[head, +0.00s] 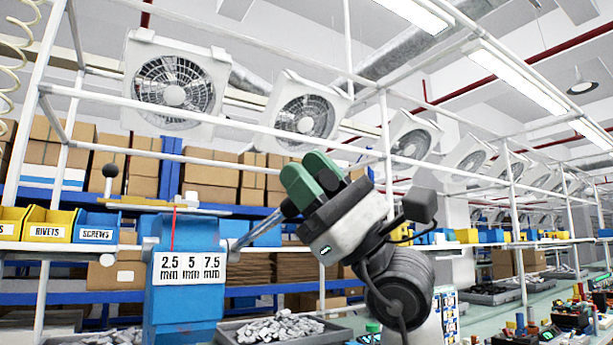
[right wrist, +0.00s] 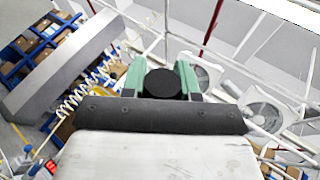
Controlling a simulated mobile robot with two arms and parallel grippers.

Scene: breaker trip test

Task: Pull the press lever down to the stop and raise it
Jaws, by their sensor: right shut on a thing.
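The press is a blue block (head: 184,300) with a white label reading 2.5, 5 and 7.5 mm, left of centre in the head view. Its grey lever (head: 262,229) slopes up to the right from the block's side. My right gripper (head: 312,180), with green fingers, is at the lever's upper end. In the right wrist view, the lever's round black knob (right wrist: 163,84) sits between the green fingers of my right gripper (right wrist: 161,76), which is shut on it. The fingers hide the knob in the head view. My left gripper is out of view.
A black ball on a short rod (head: 110,171) stands left of the press top. Yellow and blue bins (head: 46,226) line the shelf at left. A grey tray of metal parts (head: 278,328) lies right of the press. White frame posts (head: 386,150) stand behind my right arm.

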